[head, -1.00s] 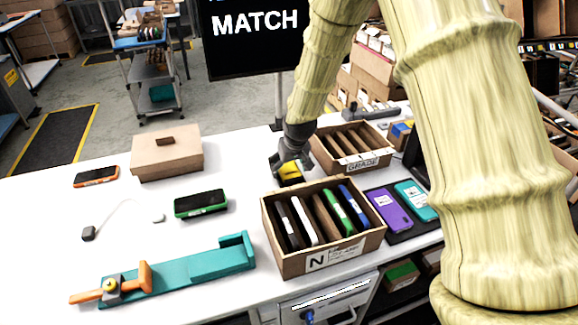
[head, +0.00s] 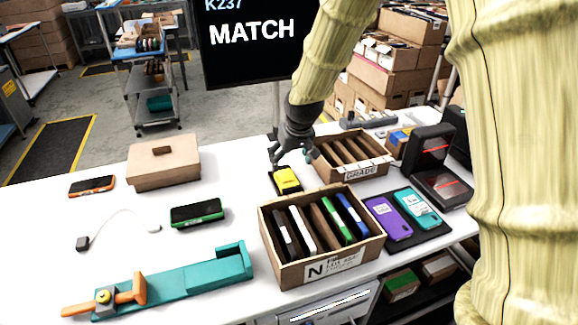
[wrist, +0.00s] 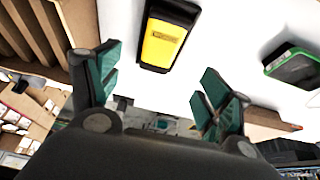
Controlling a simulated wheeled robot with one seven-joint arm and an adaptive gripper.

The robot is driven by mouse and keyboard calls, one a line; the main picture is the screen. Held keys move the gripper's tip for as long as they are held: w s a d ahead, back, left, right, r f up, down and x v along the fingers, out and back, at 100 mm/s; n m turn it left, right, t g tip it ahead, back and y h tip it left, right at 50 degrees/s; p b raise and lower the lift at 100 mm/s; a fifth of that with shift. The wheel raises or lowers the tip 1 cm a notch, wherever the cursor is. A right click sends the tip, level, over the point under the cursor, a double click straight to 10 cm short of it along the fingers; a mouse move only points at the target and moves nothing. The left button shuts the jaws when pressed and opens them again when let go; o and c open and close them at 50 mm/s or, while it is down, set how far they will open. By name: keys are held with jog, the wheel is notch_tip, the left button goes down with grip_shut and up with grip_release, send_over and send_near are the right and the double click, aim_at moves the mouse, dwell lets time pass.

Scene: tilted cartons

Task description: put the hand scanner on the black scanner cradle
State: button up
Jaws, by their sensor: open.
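The yellow hand scanner (head: 287,179) lies on a black base, which appears to be the scanner cradle (head: 276,188), on the white table behind the carton marked N. In the wrist view the yellow scanner (wrist: 163,43) shows at the top centre, with black around its edges. Most of the cradle is hidden under it, so I cannot tell how exactly it is seated. My gripper (head: 293,156) is open and empty, just behind and above the scanner. In the wrist view its teal fingers (wrist: 157,78) are spread wide, with the scanner beyond them, untouched.
The carton marked N (head: 320,245) with several phones stands close in front. The GRADE carton (head: 350,160) is close on the right. A green-edged phone (head: 196,213) lies to the left. Black devices with red lines (head: 440,187) stand at right.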

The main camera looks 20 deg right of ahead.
jog(key=shift+v, duration=1.25)
